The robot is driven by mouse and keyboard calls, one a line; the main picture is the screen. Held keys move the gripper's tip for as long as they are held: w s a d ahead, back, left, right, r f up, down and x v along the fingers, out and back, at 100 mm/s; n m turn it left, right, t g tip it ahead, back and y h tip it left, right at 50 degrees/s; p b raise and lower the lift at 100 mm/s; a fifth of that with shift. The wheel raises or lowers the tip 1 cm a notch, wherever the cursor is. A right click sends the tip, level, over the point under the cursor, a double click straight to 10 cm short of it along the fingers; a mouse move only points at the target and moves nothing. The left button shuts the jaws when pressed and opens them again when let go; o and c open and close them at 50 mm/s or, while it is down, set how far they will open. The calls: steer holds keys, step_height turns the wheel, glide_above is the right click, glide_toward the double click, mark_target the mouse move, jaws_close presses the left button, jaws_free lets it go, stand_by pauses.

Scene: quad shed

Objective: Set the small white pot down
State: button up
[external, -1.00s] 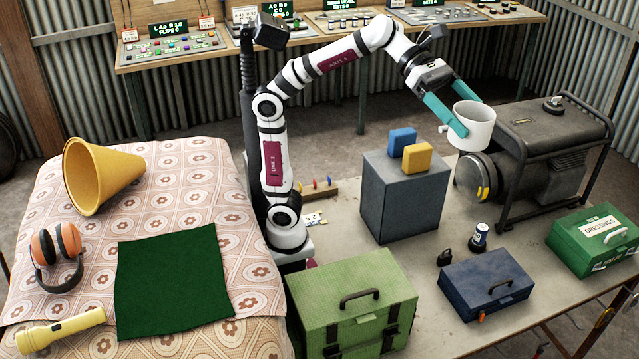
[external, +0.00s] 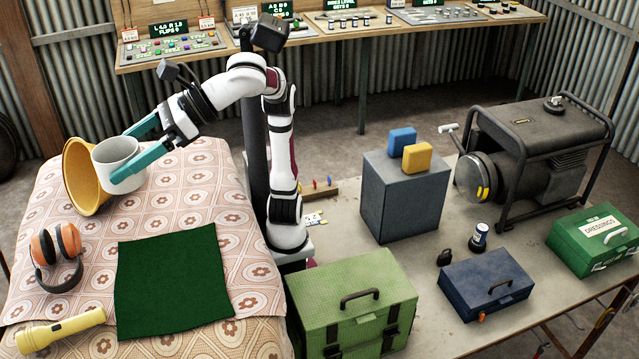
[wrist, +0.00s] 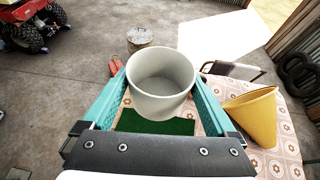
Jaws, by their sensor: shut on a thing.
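The small white pot (external: 117,161) is held upright between the teal fingers of my gripper (external: 135,152). In the external view it is at the left, above the patterned cloth and in front of part of the yellow cone. In the wrist view the pot (wrist: 160,84) sits between both fingers, open side up, and looks empty. A dark green mat (external: 172,280) lies flat and bare on the patterned cloth. Part of the mat (wrist: 150,124) shows below the pot in the wrist view.
On the patterned cloth (external: 215,165) are a yellow cone (external: 82,190), orange headphones (external: 58,255) and a yellow flashlight (external: 60,332). To the right stand a green case (external: 350,300), a grey block (external: 405,200), a blue box (external: 487,290) and a generator (external: 540,150).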

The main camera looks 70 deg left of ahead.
steer(key=s+a+m+y, duration=0.4)
steer(key=s+a+y, duration=0.1)
steer(key=a, duration=0.7)
steer(key=m+t+y, duration=0.2)
steer(key=m+y, duration=0.1)
steer(key=m, duration=0.1)
glide_above(134, 223)
steer(key=shift+a+f, duration=0.15)
steer(key=shift+a, duration=0.05)
steer(key=shift+n, duration=0.3)
step_height(134, 223, down, 25)
steer(key=shift+d+f, duration=0.15)
steer(key=shift+f, duration=0.05)
steer(key=shift+f, duration=0.15)
steer(key=o, duration=1.2)
steer(key=shift+c, duration=0.2)
steer(key=shift+w+d+r, duration=0.1)
steer(key=shift+w+r, duration=0.05)
steer(key=shift+r, duration=0.1)
steer(key=v, duration=1.1)
steer(key=shift+w+d, duration=0.2)
steer(key=shift+w, duration=0.1)
